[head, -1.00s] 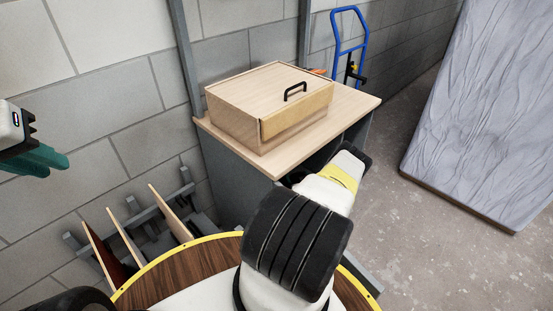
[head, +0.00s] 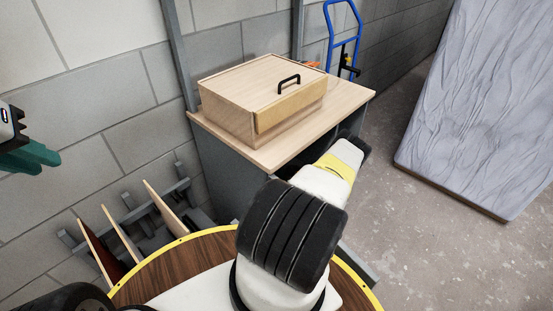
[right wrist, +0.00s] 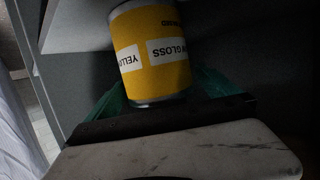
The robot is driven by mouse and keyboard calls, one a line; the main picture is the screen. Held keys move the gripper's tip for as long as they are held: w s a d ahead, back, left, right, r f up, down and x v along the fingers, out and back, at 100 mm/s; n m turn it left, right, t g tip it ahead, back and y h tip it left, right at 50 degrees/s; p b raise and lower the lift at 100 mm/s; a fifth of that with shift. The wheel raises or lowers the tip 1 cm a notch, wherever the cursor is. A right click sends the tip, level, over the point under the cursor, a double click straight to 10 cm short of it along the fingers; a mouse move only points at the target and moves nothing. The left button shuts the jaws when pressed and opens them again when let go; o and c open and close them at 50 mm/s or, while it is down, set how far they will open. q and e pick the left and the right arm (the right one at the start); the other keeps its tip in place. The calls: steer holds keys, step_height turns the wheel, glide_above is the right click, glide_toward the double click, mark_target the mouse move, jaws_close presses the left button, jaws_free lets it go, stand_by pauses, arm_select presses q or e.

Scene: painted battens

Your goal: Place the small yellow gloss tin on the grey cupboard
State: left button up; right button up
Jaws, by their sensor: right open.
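The grey cupboard (head: 222,172) stands against the block wall in the head view, with a pale wooden top and a dark opening in its front. The small yellow gloss tin (right wrist: 150,45) shows only in the right wrist view, its label upside down in the picture. My right gripper (right wrist: 158,92) is open there, with green fingers on either side of the tin's lower part in the picture; contact cannot be told. In the head view, my right arm reaches to the cupboard's front and its gripper is hidden. My left gripper (head: 28,157) is at the left edge, away from the cupboard; its opening is unclear.
A wooden box (head: 228,112) with a black handle fills much of the cupboard top; bare top (head: 345,95) shows at its right. A blue hand truck (head: 343,45) stands behind. A wrapped grey slab (head: 480,110) leans at the right. Boards (head: 120,235) stand in a rack at the left.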

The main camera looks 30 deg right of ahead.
steer(key=v, duration=0.9)
steer(key=shift+s+r, duration=0.15)
steer(key=shift+s, duration=0.2)
